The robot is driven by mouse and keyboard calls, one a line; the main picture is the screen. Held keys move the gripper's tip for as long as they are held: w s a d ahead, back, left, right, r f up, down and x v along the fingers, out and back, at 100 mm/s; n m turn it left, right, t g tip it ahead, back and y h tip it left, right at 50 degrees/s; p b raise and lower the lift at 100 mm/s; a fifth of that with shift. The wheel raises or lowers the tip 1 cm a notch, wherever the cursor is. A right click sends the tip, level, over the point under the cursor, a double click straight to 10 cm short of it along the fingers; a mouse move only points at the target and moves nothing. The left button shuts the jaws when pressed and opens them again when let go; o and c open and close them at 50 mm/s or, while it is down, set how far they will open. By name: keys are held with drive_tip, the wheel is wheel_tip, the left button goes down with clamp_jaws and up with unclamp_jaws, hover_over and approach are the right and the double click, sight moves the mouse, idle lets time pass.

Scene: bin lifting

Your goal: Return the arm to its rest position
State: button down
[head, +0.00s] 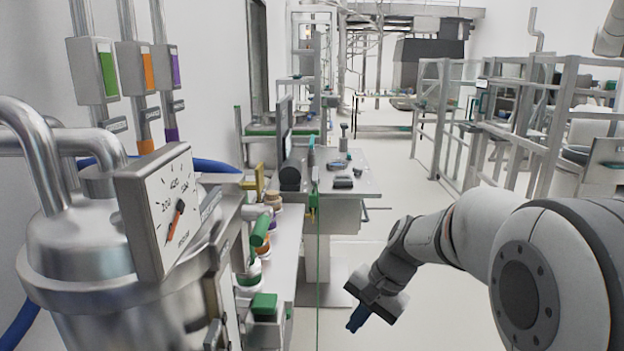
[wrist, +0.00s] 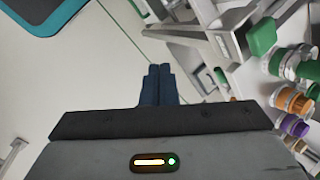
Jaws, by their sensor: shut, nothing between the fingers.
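My gripper (head: 357,318) shows at the lower middle right in the head view, at the end of my grey and white arm, pointing down and to the left. Its blue fingers are together with nothing between them. In the wrist view the closed blue fingers (wrist: 159,84) point away over the pale floor. The gripper is in free air, apart from the bench on its left.
A steel tank with a dial gauge (head: 172,210) stands close at left. A narrow bench (head: 285,262) beside it holds coloured jars (wrist: 292,101). A grey table (head: 350,183) with small items stands further back. Metal frames (head: 440,110) stand at right. Floor between is clear.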

drive_tip(key=s+d+r+n+t+h+p, duration=0.1)
drive_tip(key=s+d+r+n+h, duration=0.1)
drive_tip(key=s, duration=0.6)
drive_tip(key=s+d+r+n+t+h+p, duration=0.1)
drive_tip(key=s+d+r+n+h+p, duration=0.1)
drive_tip(key=s, duration=0.6)
drive_tip(key=shift+s+d+r+n+h+p, duration=0.35)
drive_tip(key=shift+d+r+n, duration=0.25)
drive_tip(key=shift+d+n, duration=0.6)
